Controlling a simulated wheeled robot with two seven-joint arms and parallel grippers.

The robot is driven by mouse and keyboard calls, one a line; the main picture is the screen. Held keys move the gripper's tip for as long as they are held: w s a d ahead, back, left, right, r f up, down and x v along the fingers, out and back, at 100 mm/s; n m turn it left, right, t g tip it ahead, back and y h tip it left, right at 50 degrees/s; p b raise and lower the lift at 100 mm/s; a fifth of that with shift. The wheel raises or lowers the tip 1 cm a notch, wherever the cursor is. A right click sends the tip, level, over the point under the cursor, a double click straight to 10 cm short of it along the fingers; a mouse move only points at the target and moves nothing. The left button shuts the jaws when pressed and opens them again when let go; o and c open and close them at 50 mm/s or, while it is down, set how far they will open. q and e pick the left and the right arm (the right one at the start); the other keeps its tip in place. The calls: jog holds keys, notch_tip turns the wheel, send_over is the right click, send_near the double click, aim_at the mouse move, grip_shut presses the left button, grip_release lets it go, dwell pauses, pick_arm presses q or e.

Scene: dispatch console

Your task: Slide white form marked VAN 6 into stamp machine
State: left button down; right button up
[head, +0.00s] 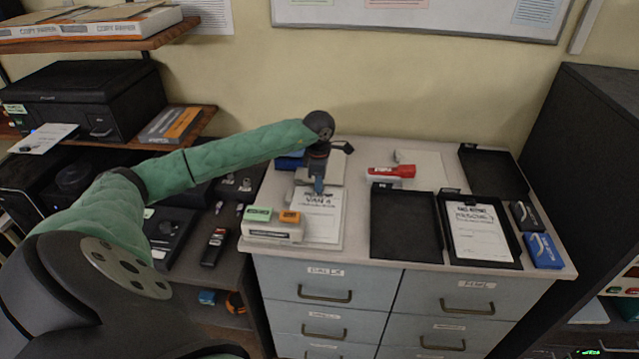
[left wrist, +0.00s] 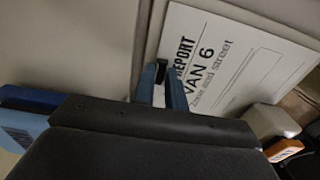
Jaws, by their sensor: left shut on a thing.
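The white form marked VAN 6 (head: 318,224) lies nearly flat at the left of the cabinet top. In the left wrist view the form (left wrist: 232,62) shows REPORT and VAN 6 in print. My left gripper (head: 319,185) is at the form's far edge, shut on it; its blue fingers (left wrist: 163,88) meet the edge by the heading. A beige flat-topped body (head: 331,173) stands right behind the gripper, partly hidden by it; it may be the stamp machine, but I cannot tell. My right gripper is not in view.
A pale holder (head: 270,231) with green and orange blocks stands at the form's near left. To the right are an empty black tray (head: 404,228), a tray with a RESCUE 7 form (head: 482,232) and a red stapler (head: 390,172). A dark cabinet (head: 585,140) bounds the right.

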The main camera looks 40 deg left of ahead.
pick_arm(q)
jog(key=c, duration=1.4)
grip_release()
jog(key=shift+s+a, duration=0.15)
jog(key=o, duration=0.6)
jog(key=shift+r+p, duration=0.65)
jog(key=shift+r, duration=2.85)
